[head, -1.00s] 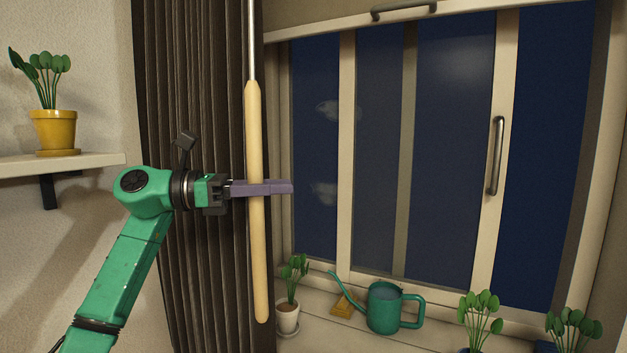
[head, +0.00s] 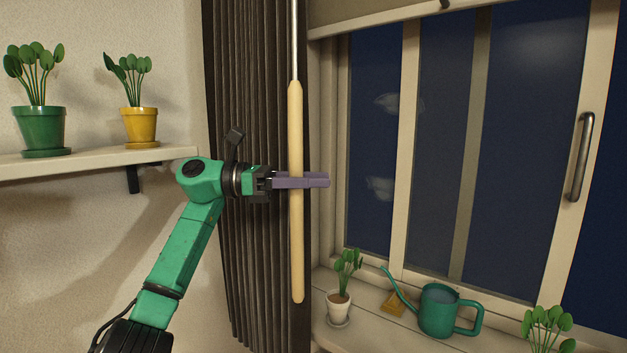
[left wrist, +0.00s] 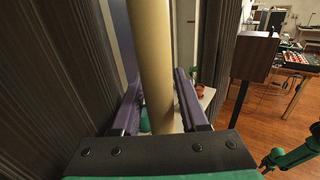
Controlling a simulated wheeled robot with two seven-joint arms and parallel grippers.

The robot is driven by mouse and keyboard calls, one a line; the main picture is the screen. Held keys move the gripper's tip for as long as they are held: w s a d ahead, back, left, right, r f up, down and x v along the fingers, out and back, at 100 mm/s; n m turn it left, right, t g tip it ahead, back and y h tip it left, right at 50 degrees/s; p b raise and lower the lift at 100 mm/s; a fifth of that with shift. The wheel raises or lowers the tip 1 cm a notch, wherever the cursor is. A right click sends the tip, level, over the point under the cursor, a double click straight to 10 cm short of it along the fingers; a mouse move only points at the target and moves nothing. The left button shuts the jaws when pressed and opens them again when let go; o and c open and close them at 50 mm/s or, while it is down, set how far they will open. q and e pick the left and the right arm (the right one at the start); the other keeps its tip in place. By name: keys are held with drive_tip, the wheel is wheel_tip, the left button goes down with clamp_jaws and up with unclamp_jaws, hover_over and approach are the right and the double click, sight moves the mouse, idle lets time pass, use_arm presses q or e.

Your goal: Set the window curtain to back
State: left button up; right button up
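The dark brown pleated curtain (head: 244,90) hangs gathered in a narrow bundle at the left side of the window (head: 440,150). It also fills the left of the left wrist view (left wrist: 45,90). A pale wooden wand (head: 296,240) on a thin metal rod hangs upright in front of the curtain's right edge. My left gripper (head: 318,180) is at about the wand's middle, its purple fingers on either side of it. In the left wrist view the wand (left wrist: 152,60) passes between the fingers, with a visible gap at its right.
The sill holds a white-potted plant (head: 339,305), a green watering can (head: 438,312), a yellow block (head: 394,303) and another plant (head: 546,328). A wall shelf (head: 100,160) at left carries a green pot (head: 40,128) and a yellow pot (head: 140,125).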

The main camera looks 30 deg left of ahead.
use_arm(q)
wheel_tip(320, 180, up, 20)
drive_tip(key=p, duration=0.8)
